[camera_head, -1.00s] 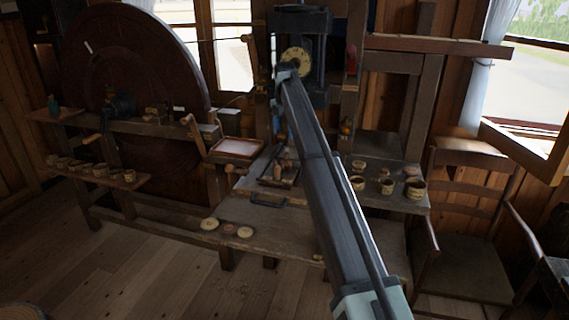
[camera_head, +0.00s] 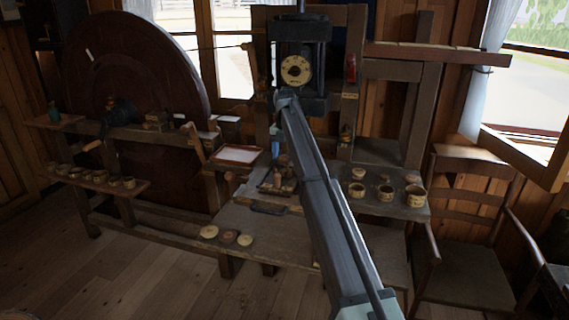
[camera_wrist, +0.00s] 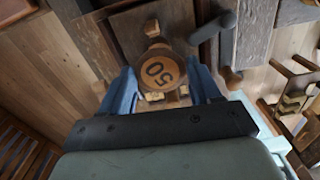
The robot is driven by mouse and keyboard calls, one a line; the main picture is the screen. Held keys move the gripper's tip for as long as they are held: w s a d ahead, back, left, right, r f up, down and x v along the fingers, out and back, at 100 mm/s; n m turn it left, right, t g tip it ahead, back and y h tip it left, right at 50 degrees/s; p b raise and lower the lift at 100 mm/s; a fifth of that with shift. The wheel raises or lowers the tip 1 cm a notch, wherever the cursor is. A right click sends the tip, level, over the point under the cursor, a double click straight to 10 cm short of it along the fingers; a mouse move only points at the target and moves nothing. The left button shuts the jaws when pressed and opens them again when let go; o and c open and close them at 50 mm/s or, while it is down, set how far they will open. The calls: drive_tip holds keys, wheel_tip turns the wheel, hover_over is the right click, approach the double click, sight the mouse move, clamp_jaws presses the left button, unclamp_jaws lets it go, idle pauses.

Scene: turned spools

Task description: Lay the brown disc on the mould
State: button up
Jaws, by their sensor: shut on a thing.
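In the wrist view my gripper (camera_wrist: 161,92) has its blue fingers closed on the two sides of a round brown disc (camera_wrist: 158,72) marked "50". In the head view a small blue part of my gripper (camera_head: 275,140) shows above the workbench, left of my arm; the held disc is not clear there. Below the disc in the wrist view are wooden parts and a round dark knob (camera_wrist: 152,28). I cannot tell which of these is the mould, or whether the disc touches anything.
A press with a pale dial (camera_head: 296,70) stands behind the bench. A large dark wheel (camera_head: 135,90) is at left, a chair (camera_head: 465,220) at right.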

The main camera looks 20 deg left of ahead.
sight(284, 158)
drive_tip(key=shift+f, duration=1.8)
drive_tip(key=shift+f, duration=0.25)
drive_tip(key=o, duration=1)
wheel_tip(284, 158, up, 12)
drive_tip(key=shift+r, duration=0.25)
